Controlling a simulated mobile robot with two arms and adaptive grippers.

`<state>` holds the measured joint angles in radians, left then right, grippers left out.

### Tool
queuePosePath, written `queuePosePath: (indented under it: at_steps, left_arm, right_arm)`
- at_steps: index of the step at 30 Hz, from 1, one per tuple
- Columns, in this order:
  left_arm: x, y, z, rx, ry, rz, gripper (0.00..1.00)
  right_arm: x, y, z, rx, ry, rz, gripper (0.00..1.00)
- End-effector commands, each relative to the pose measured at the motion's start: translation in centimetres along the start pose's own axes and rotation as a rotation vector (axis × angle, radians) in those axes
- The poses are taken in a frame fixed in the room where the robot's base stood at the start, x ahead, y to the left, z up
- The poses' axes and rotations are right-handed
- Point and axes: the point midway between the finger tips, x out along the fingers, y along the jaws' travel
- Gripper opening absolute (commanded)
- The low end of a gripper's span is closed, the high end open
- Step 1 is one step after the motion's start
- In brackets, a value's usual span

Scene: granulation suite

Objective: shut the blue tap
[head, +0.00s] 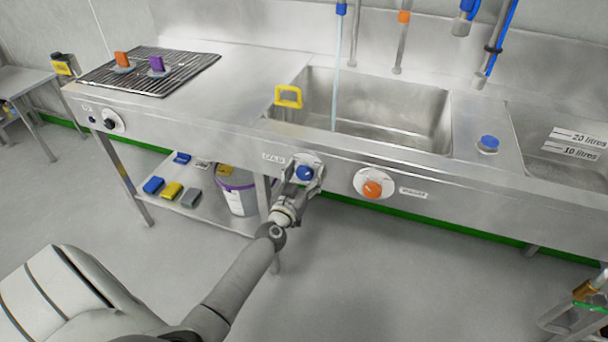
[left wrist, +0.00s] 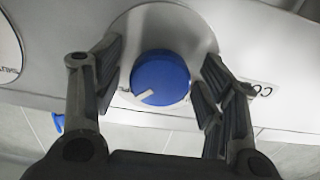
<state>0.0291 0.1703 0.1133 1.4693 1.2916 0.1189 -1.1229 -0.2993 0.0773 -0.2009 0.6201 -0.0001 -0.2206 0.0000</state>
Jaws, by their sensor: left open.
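The blue tap knob (head: 305,173) sits on a round plate on the front panel of the steel sink unit, beside a label. In the left wrist view the blue knob (left wrist: 160,78) has a white pointer mark towards its lower left. My left gripper (head: 303,178) is open at the knob, with one finger on each side of it. In the left wrist view gaps show between the fingers and the knob. A thin stream of water (head: 335,95) falls from the blue-marked spout (head: 341,9) into the sink basin (head: 405,112). My right gripper is out of view.
An orange knob (head: 372,189) sits on the same panel just to the right. A bucket (head: 240,197) and coloured blocks stand on the shelf below. The floor in front is mostly clear.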

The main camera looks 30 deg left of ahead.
Motion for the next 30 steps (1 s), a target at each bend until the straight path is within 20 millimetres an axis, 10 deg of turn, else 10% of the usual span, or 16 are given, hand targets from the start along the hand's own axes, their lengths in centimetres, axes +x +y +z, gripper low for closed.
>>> queuePosePath:
  at_steps: [12, 30]
  left_arm:
    - [-0.04, -0.03, 0.01, 0.0, 0.0, 0.0, 0.19]
    - [-0.02, -0.03, -0.04, -0.235, 0.001, -0.001, 0.19]
  right_arm:
    - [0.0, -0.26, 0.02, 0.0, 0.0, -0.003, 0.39]
    - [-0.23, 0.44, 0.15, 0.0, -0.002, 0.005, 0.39]
